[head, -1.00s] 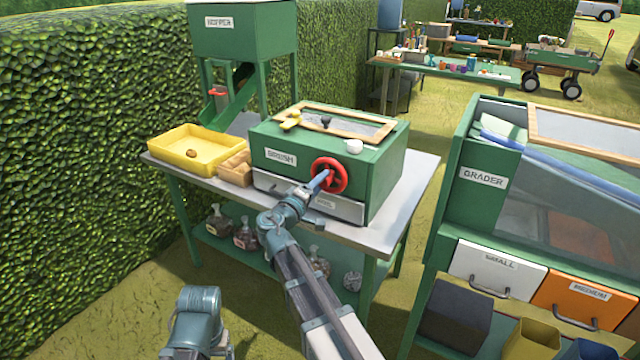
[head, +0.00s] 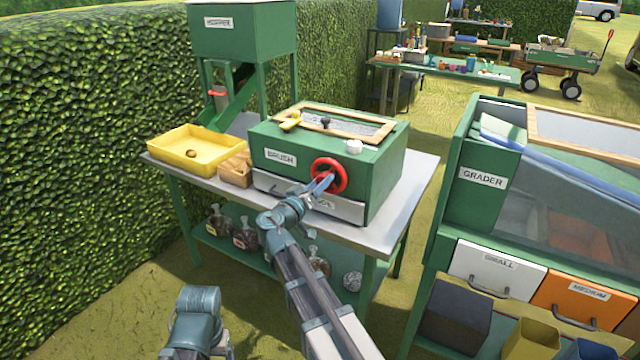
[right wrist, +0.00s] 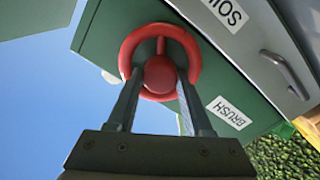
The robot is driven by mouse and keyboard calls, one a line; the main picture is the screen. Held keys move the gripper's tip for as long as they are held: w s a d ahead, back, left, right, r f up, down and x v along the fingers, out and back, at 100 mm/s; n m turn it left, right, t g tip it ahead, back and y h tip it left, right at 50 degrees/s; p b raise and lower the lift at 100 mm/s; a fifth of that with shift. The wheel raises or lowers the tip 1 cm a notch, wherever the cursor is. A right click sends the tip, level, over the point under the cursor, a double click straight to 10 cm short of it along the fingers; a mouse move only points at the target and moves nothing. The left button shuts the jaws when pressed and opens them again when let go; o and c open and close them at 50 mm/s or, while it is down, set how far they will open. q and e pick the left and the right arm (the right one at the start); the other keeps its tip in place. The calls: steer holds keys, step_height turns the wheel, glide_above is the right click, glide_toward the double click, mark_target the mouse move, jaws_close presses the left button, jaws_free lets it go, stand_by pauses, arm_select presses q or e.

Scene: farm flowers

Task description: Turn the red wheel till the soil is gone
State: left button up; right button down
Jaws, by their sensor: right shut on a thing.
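The red wheel (head: 342,168) is on the front of the green box labelled BRUSH (head: 376,184). My right gripper (head: 327,181) is at the wheel, shut on it. In the right wrist view the two fingers of my right gripper (right wrist: 158,92) reach to either side of the round hub of the red wheel (right wrist: 130,45), with one spoke showing upright above the hub. A grey drawer (head: 345,209) is below the wheel; its label is partly hidden by the gripper and reads SOIL in the wrist view. Any soil inside cannot be made out.
A yellow tray (head: 172,165) with a small brown thing and a wooden box (head: 235,174) stand left of the green box. A green hopper (head: 240,30) stands behind. The GRADER cabinet (head: 455,208) is close on the right. The metal tabletop (head: 395,222) is bare at its right end.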

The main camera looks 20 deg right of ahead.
steer(key=shift+s+f, duration=0.1)
stand_by(0.5)
steer(key=shift+c, duration=1.5)
jaws_free()
steer(key=v, duration=1.3)
steer(key=shift+s+a, duration=0.25)
steer(key=shift+a, duration=0.05)
